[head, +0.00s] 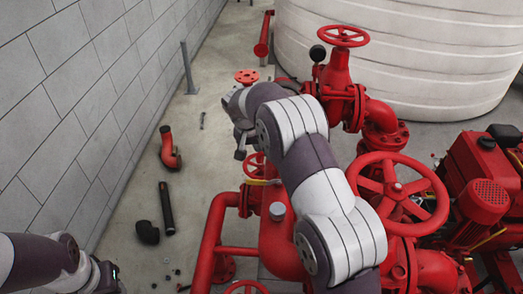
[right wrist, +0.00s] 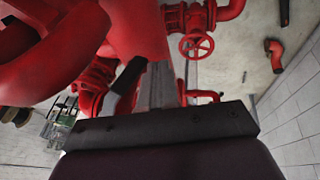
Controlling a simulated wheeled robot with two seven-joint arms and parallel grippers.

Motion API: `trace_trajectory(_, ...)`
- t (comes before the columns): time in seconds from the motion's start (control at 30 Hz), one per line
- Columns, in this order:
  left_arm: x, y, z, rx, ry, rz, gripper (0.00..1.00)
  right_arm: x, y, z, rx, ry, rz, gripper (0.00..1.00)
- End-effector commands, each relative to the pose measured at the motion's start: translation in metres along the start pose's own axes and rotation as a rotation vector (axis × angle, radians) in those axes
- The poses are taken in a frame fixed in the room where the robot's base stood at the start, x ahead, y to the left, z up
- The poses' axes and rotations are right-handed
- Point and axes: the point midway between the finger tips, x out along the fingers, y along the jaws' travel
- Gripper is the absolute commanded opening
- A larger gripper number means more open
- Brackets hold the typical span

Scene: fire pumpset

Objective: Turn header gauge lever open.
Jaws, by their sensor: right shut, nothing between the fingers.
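The red pump header (head: 280,245) stands under and beside my right arm in the head view. A small yellow handle (head: 262,182) shows on the red pipework left of my right forearm; I cannot tell whether it is the gauge lever. A dark round gauge (head: 317,53) sits beside the upper valve. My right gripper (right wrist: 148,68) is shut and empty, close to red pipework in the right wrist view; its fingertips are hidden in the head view. No lever shows clearly in the right wrist view. My left wrist shows at the lower left, without its fingers.
Large red handwheels (head: 397,190) and (head: 342,36) stand out from the pipework. A red engine (head: 485,175) is at right, a white tank (head: 420,60) behind. A red elbow (head: 170,148) and black pipe (head: 166,207) lie on the floor by the block wall (head: 75,90).

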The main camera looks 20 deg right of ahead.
Motion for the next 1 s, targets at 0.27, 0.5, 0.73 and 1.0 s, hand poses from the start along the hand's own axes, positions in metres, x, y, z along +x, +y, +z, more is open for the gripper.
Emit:
trace_trajectory(0.27,0.0091,0.0000,0.0014,0.000,0.000,0.000,0.43,0.0046,0.0032,0.0017,0.001,0.000,0.000,0.00)
trace_trajectory(0.5,0.0088,0.0000,0.0013,0.000,0.000,0.000,0.43,0.0084,0.0042,-0.0009,0.001,-0.004,0.000,0.00)
trace_trajectory(0.73,0.0098,0.0000,0.0014,0.000,0.000,0.000,0.43,0.0093,0.0044,-0.0012,0.000,-0.004,-0.001,0.00)
trace_trajectory(1.0,0.0119,0.0000,0.0017,0.000,0.000,0.000,0.43,0.0066,0.0043,0.0017,0.000,0.000,0.000,0.00)
